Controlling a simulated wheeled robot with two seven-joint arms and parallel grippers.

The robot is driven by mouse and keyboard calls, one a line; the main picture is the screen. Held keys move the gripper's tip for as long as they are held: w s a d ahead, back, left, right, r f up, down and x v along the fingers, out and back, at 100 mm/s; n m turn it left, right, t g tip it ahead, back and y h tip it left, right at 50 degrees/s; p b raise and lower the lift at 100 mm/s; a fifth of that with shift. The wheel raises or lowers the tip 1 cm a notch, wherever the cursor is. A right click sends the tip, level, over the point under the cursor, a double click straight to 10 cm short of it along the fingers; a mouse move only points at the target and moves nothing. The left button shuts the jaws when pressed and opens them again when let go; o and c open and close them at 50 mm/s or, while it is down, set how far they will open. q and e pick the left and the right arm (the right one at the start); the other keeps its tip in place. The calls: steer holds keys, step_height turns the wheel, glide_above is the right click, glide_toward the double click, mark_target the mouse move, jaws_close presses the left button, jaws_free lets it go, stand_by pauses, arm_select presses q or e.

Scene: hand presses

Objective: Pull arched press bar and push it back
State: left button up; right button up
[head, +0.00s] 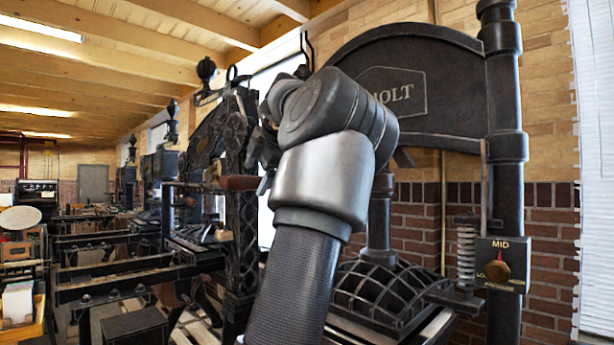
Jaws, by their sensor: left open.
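The large black press (420,88) with an arched top marked "HOLT" stands close in front on the right. A brown wooden handle (238,183), which looks like the grip of a press bar, shows just left of my arm. My left arm rises from the bottom centre and covers the middle of the press. My left gripper (264,160) is a small dark shape beyond the wrist, partly hidden, beside the right end of the handle. It is open; I cannot tell whether it touches the handle. The rest of the bar is hidden behind my arm. My right gripper is out of view.
A dial box marked "MID" (498,264) and a spring (466,250) sit at the press's right post. A ribbed dark dome (378,296) is low behind my arm. More presses and rails (120,270) line the left. A brick wall stands behind.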

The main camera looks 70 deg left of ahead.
arm_select(q)
steer(key=p+v, duration=0.2)
steer(key=v, duration=0.4)
steer(key=shift+d+r+p, duration=0.15)
steer(key=shift+d+p, duration=0.05)
steer(key=shift+p, duration=0.15)
steer(key=shift+w, duration=0.1)
